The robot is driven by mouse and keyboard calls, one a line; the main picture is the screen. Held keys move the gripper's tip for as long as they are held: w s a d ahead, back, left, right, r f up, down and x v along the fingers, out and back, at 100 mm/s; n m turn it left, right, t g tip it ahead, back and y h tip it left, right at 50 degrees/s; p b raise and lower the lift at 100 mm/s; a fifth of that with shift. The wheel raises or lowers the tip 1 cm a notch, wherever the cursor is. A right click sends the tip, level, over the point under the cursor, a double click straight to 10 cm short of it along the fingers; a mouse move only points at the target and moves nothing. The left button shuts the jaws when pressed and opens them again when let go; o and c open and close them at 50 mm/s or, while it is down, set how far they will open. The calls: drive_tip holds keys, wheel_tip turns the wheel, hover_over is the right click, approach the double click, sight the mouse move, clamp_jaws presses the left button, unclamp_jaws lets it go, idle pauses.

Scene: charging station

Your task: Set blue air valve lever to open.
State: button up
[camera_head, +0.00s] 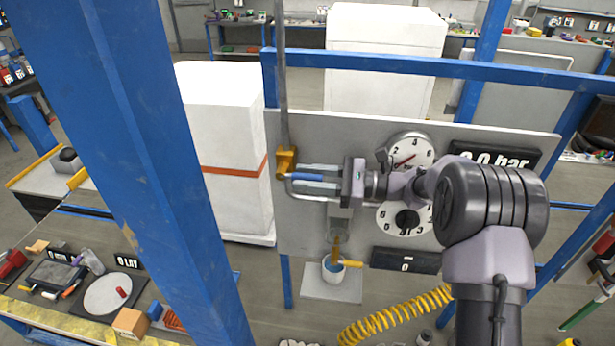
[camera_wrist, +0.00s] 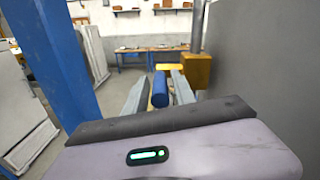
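The blue air valve lever (camera_head: 308,177) lies roughly horizontal in the head view, pointing right from the yellow valve body (camera_head: 287,162) on a vertical grey pipe. In the wrist view the blue lever (camera_wrist: 160,90) shows end-on, with the yellow valve body (camera_wrist: 197,71) beyond it to the right. My gripper (camera_head: 312,180) reaches in from the right, with one finger above and one below the lever in the head view. In the wrist view my gripper (camera_wrist: 157,92) has the lever between its fingers, with a gap visible on each side. Contact is not visible.
A grey panel (camera_head: 295,235) stands close behind my gripper, with a round gauge (camera_head: 413,150) and a black pressure display (camera_head: 495,160) partly hidden by my arm. A blue post (camera_head: 140,170) stands left. A yellow coiled hose (camera_head: 390,318) hangs below.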

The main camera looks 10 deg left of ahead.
clamp_jaws()
idle(1.2)
